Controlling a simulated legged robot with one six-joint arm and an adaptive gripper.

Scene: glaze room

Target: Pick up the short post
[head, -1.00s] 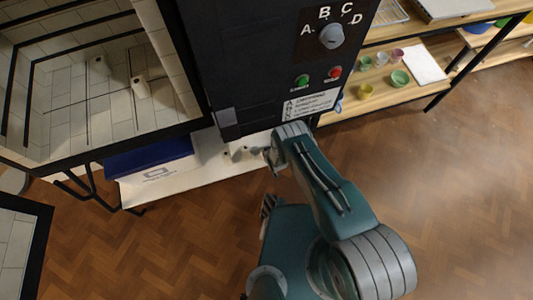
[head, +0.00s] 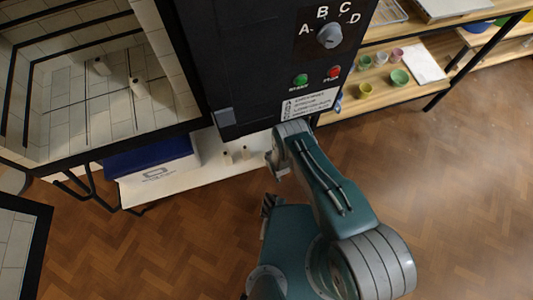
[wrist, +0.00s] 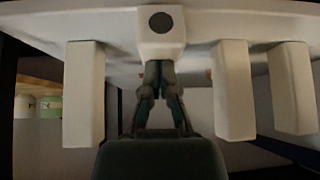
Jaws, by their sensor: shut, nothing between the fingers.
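In the wrist view, a short pale block-like post (wrist: 161,42) with a dark round hole in its end is straight ahead of my gripper (wrist: 160,68). It looks the shortest of the posts there. My gripper is shut and empty, its fingertips at the near edge of that post; I cannot tell if they touch it. Longer pale posts stand to the left (wrist: 83,95) and right (wrist: 233,90), with another farther right (wrist: 291,88). In the head view, my gripper (head: 272,160) is at the right of small posts (head: 228,157) on the white shelf.
The white shelf (head: 180,184) is below the dark control cabinet (head: 250,70). A blue-and-white box (head: 155,165) stands on its left. The open kiln (head: 75,85) holds two posts. A wooden shelf (head: 390,90) with small cups is at right. Open floor is to the right.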

